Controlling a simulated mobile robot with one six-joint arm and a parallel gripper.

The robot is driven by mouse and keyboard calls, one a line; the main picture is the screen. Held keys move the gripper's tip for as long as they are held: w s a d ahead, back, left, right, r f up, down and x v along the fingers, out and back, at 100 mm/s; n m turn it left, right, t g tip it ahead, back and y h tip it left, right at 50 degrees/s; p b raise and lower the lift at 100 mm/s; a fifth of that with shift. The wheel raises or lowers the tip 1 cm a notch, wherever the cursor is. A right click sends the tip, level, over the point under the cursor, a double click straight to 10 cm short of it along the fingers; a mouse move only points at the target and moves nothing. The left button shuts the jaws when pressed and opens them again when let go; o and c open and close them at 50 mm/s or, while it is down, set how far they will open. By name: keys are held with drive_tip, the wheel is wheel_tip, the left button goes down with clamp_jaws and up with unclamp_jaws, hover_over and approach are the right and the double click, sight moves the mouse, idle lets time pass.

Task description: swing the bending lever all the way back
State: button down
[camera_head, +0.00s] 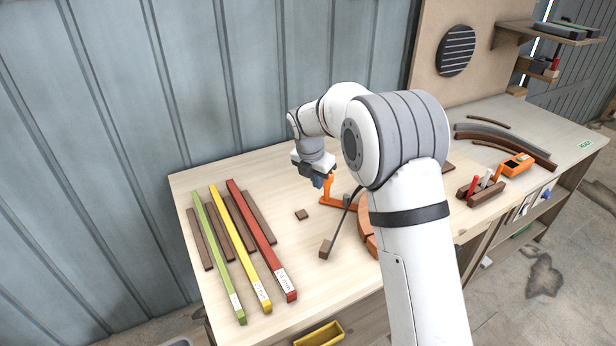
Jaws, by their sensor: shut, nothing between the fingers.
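The orange bending lever (338,203) lies on the workbench, with an upright orange handle (328,188) at its left end. Its right part runs behind my arm and is hidden. My gripper (318,183) points down just left of the handle. It is shut with nothing between its fingers. I cannot tell from this view whether it touches the handle. A curved orange-brown form (366,220) shows partly beside the lever, mostly covered by my arm.
A dark thin rod with a brown block (326,249) stands in front. Green (217,255), yellow (240,250) and red (262,240) bars lie left among brown strips. A small brown block (301,214) lies nearby. Curved strips (505,140) and an orange device (517,164) are right.

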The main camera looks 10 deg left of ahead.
drive_tip(key=shift+w+d, duration=0.3)
drive_tip(key=shift+w, duration=0.25)
